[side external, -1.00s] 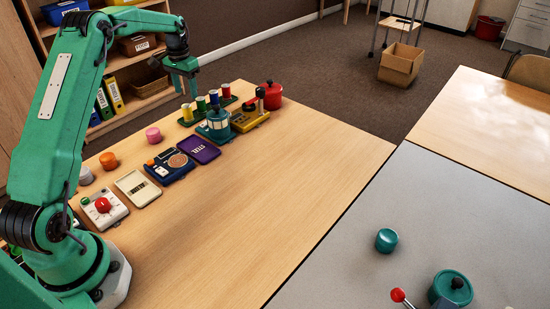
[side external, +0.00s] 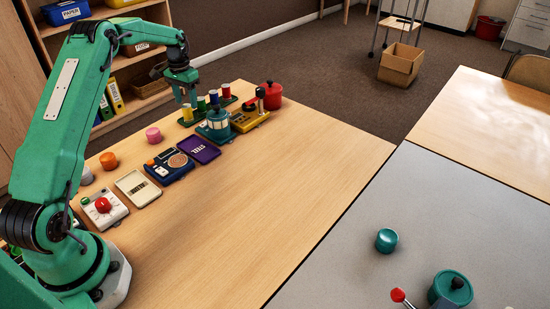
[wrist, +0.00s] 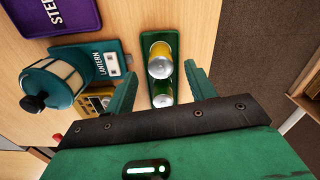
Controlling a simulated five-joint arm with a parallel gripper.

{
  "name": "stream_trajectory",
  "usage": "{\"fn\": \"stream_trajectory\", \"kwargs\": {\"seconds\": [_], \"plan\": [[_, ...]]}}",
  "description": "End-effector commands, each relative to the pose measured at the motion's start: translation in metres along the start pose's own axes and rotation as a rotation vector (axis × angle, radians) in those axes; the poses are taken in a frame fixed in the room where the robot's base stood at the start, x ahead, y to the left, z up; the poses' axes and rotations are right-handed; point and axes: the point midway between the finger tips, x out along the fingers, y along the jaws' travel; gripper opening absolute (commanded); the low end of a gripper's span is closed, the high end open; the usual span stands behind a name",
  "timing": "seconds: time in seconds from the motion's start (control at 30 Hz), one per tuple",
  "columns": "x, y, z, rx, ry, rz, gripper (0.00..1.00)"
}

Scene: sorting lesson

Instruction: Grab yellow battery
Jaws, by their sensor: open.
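The yellow battery (side external: 187,112) stands upright at the near left end of a row on a narrow green base (wrist: 177,72). It also shows in the wrist view (wrist: 160,58) at upper centre, with its pale metal top toward me. The green battery (wrist: 162,94) stands right beside it, nearer my gripper in that view. My gripper (side external: 185,98) is open and empty, pointing down just above the yellow battery. In the wrist view my gripper's fingers (wrist: 161,82) lie either side of the base. Neither finger visibly touches a battery.
A teal lantern (wrist: 48,84) stands close to the left finger in the wrist view. A purple plate (side external: 198,150) lies near it. The table's right half (side external: 270,190) is clear.

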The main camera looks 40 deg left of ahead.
Motion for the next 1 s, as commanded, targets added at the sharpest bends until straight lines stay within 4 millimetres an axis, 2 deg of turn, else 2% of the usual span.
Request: {"fn": "stream_trajectory", "kwargs": {"seconds": [0.4,0.5,1.0], "plan": [[0.043,-0.001,0.003,0.000,-0.002,0.001,0.55],[0.048,-0.001,0.003,0.000,-0.001,0.001,0.55],[0.050,-0.001,0.003,0.000,0.000,0.000,0.55]]}}
